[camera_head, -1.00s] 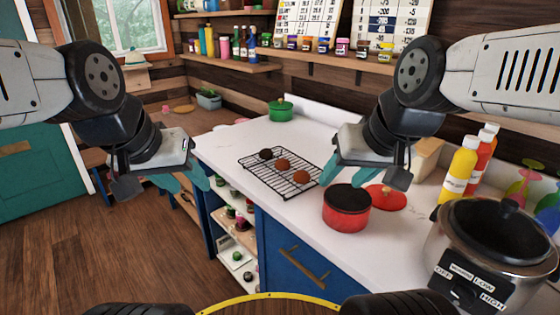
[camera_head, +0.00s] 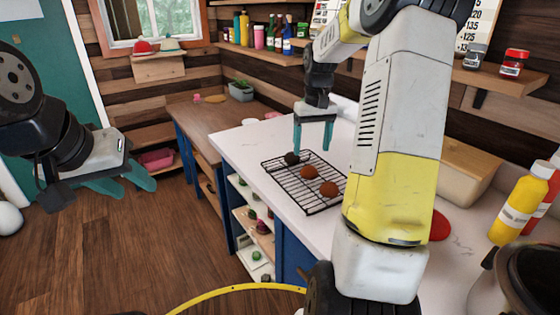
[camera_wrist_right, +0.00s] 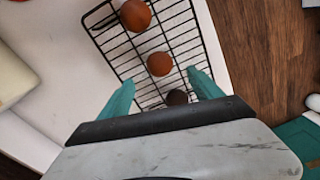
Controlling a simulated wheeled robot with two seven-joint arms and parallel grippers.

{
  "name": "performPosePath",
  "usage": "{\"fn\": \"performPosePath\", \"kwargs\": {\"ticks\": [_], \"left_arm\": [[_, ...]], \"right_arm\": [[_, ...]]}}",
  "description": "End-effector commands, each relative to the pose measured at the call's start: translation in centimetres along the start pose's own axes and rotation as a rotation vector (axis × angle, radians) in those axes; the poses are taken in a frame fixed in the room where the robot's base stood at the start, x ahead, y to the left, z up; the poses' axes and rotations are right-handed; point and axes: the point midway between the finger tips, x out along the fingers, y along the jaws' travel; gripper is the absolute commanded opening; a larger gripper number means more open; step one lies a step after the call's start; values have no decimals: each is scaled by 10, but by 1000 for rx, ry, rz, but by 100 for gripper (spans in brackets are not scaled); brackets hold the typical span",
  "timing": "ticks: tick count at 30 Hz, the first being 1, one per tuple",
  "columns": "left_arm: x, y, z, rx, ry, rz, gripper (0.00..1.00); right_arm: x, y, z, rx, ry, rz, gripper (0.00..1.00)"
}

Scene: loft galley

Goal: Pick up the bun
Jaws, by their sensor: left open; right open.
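Three round buns sit in a row on a black wire cooling rack (camera_head: 322,202) on the white counter. The far bun (camera_head: 292,158) is very dark; the middle bun (camera_head: 308,172) and near bun (camera_head: 328,189) are brown. My right gripper (camera_head: 313,149) points down, open and empty, by the far end of the rack. In the right wrist view, the dark bun (camera_wrist_right: 177,97) and middle bun (camera_wrist_right: 159,64) show between the spread fingers, and the other brown bun (camera_wrist_right: 135,15) lies beyond. Fingertip height above the rack is unclear. My left gripper (camera_head: 134,188) is open and empty above the floor.
A red lid (camera_head: 439,224) shows behind my right arm, with a yellow bottle (camera_head: 519,205) and a dark cooker (camera_head: 530,270) at right. A tan box (camera_head: 468,178) stands at the back wall. Counter left of the rack is clear.

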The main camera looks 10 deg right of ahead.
Motion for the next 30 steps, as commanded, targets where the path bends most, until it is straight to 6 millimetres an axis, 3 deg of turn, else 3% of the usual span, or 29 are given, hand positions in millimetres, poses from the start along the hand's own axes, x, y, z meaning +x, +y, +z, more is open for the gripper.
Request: {"fn": "performPosePath", "kwargs": {"ticks": [19, 28, 30], "left_arm": [[0, 0, 0, 0, 0, 0, 44], [0, 0, 0, 0, 0, 0, 44], [0, 0, 0, 0, 0, 0, 44]], "right_arm": [[76, 2, 5, 2, -10, -3, 75], [82, 2, 4, 2, -7, -2, 75], [82, 2, 4, 2, -7, -2, 65]]}}
